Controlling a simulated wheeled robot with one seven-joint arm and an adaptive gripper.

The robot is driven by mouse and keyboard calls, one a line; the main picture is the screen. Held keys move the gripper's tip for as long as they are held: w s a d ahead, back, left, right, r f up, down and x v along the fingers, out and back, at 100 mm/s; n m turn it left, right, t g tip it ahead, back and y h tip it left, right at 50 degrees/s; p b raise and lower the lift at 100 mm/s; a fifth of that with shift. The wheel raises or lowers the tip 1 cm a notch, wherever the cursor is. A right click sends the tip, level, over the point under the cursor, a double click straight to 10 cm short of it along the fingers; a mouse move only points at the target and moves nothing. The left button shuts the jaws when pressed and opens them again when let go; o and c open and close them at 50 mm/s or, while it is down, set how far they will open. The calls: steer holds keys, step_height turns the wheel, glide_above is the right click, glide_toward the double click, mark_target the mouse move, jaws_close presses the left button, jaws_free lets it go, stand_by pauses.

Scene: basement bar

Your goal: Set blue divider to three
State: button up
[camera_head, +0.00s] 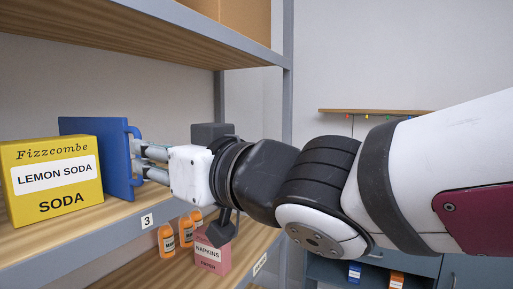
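The blue divider (97,137) stands upright on the wooden shelf, just right of and behind the yellow lemon soda box. It has a blue handle on its right edge. My gripper (138,157) reaches in from the right, with its two grey fingers at that handle. The fingers are apart from each other, and their tips overlap the handle in the picture. Whether they press on it cannot be made out. A white label reading 3 (147,221) is on the shelf's front edge, below and a little right of the divider.
The yellow soda box (52,180) stands at the left. An upper shelf (150,35) hangs above. Orange bottles (166,241) and a pink napkins box (212,254) stand on the lower shelf. A grey post (287,80) rises behind my arm. Shelf space right of the divider looks bare.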

steer(key=shift+v, duration=1.9)
steer(key=w+d+f+m+h, duration=0.1)
steer(key=d+f+m+h, duration=0.25)
steer(key=d, duration=0.45)
steer(key=w+d+f+m+t+h+p, duration=0.15)
steer(key=d+f+h, duration=0.3)
steer(key=d, duration=0.45)
steer(key=w+d+f+m+h, duration=0.1)
steer(key=d+f+m+h, duration=0.3)
steer(key=d, duration=0.4)
steer(key=s+d+f+m+g+h, duration=0.1)
steer(key=s+d+f+g, duration=0.2)
steer(key=s, duration=0.4)
steer(key=s+d+f+m+g+h, duration=0.1)
steer(key=s+d+f+g+h, duration=0.1)
steer(key=s+d+f+g, duration=0.2)
steer(key=s+f, duration=0.2)
steer(key=s, duration=0.2)
steer(key=shift+d+p, duration=0.2)
steer(key=shift+p, duration=0.2)
steer(key=shift+s, duration=0.1)
